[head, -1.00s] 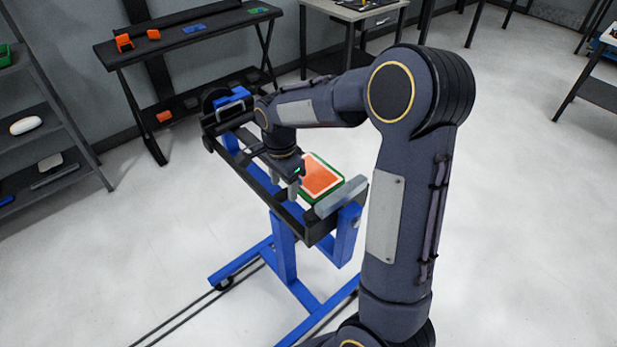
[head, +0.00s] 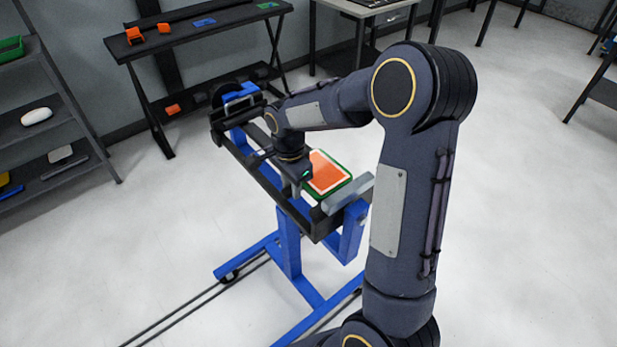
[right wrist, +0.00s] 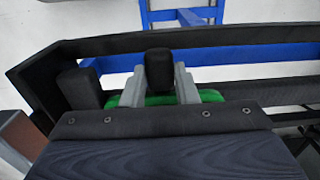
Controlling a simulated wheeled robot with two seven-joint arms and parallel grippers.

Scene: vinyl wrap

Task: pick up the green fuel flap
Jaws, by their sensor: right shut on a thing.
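The green fuel flap (head: 328,177), a green-edged panel with a white border and an orange upper face, lies on the blue and black stand in the head view. My right gripper (head: 299,187) is low at its left side. In the right wrist view my right gripper (right wrist: 160,82) has its two grey fingers shut, with green of the flap (right wrist: 211,96) at their bases and a black block (right wrist: 158,68) between them. The exact contact is hidden. My left gripper is not in view.
The stand (head: 286,260) has black rails, blue legs and a grey bar (head: 348,194) at the flap's right. A black workbench (head: 205,42) with orange, blue and green pieces stands behind. Shelves (head: 58,110) are at the left. Open floor surrounds the stand.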

